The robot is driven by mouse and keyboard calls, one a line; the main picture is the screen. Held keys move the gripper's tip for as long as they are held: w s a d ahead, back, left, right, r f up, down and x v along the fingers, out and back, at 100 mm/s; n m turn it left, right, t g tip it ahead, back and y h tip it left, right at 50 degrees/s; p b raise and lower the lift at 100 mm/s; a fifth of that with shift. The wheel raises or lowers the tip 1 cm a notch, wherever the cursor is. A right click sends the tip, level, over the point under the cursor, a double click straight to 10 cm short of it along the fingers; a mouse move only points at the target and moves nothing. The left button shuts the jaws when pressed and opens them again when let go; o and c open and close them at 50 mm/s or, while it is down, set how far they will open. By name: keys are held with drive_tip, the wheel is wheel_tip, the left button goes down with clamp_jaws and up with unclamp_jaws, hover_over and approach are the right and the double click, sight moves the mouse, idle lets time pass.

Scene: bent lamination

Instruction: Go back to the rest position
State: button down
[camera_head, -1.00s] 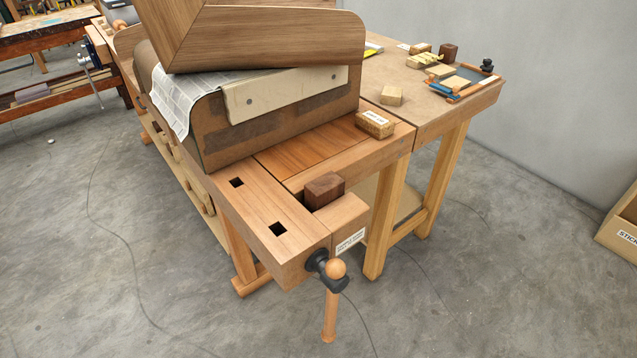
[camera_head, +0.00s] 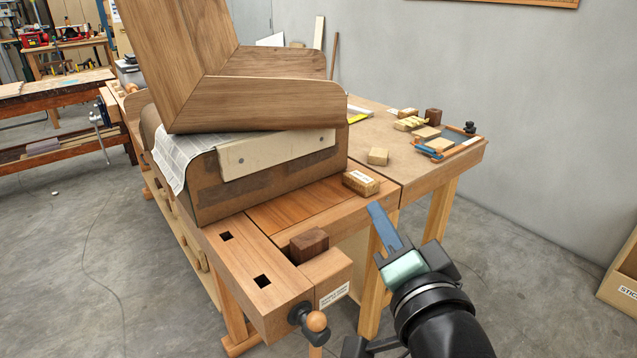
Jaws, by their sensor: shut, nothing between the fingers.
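My gripper (camera_head: 378,214) shows at the lower right of the head view, on the end of my black arm. Its blue-grey fingers are shut together with nothing between them, pointing up and left. It appears in front of the right side of the workbench (camera_head: 262,258), near a small labelled block (camera_head: 361,183) on the bench edge. I cannot tell the exact gap between the fingers and the bench.
A bent wood lamination (camera_head: 270,103) rests tilted on a dark form (camera_head: 207,194) with newspaper (camera_head: 184,153) between. A vise with a dark block (camera_head: 309,244) is at the bench's front. Small blocks and tools lie on the back right. A crate (camera_head: 618,285) stands far right. Floor between is clear.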

drive_tip(key=s+a+r+n+t+h, duration=0.1)
drive_tip(key=s+a+r+n+t, duration=0.25)
drive_tip(key=r, duration=0.65)
drive_tip(key=s+a+r+n+t+h, duration=0.1)
drive_tip(key=s+a+r+n+t, duration=0.15)
drive_tip(key=s+r, duration=0.45)
drive_tip(key=s+a+r+n+t, duration=0.2)
drive_tip(key=s+r+n+t, duration=0.15)
drive_tip(key=r, duration=0.85)
wheel_tip(320, 180, up, 15)
drive_tip(key=w+p, duration=0.1)
drive_tip(key=p, duration=1.4)
drive_tip(key=shift+d+h, duration=0.15)
drive_tip(key=shift+h, duration=0.25)
drive_tip(key=shift+w+t, duration=0.1)
drive_tip(key=shift+t, duration=0.15)
